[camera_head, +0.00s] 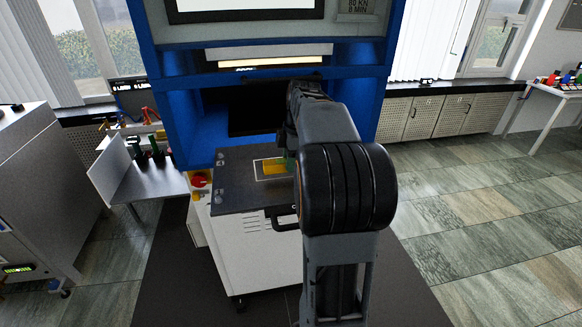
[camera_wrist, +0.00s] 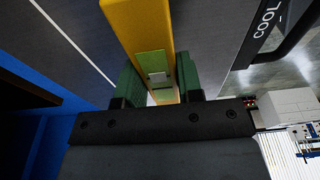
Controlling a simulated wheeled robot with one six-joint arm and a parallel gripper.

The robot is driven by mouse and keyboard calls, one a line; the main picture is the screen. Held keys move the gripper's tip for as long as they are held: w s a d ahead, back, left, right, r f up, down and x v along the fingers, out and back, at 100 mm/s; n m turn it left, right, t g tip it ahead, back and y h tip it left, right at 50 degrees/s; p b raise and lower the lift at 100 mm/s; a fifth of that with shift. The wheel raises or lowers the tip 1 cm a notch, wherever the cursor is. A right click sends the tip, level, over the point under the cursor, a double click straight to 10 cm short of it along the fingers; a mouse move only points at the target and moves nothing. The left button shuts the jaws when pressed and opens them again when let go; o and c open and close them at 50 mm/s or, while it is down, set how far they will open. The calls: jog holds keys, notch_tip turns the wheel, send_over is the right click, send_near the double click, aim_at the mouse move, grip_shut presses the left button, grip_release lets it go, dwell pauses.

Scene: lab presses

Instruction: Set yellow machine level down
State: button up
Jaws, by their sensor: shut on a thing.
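The yellow machine level (camera_head: 273,168) is over the dark plate (camera_head: 240,195) of the blue press, within a white outlined rectangle (camera_head: 258,178). In the wrist view the level (camera_wrist: 140,22) is a yellow bar with a pale green window, running away between the green fingers of my gripper (camera_wrist: 158,82). My gripper is shut on it. In the head view my arm hides part of the level and most of my gripper (camera_head: 287,162). I cannot tell whether the level touches the plate.
The blue press frame (camera_head: 205,145) rises behind the plate. A black handle (camera_head: 284,220) sticks out at the plate's front. A red knob (camera_head: 199,181) is at its left. A side table (camera_head: 150,180) holds small items at left. The floor at right is clear.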

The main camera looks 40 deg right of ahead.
jog(key=shift+f, duration=1.35)
jog(key=o, duration=0.9)
jog(key=shift+f, duration=0.1)
jog(key=shift+o, duration=0.2)
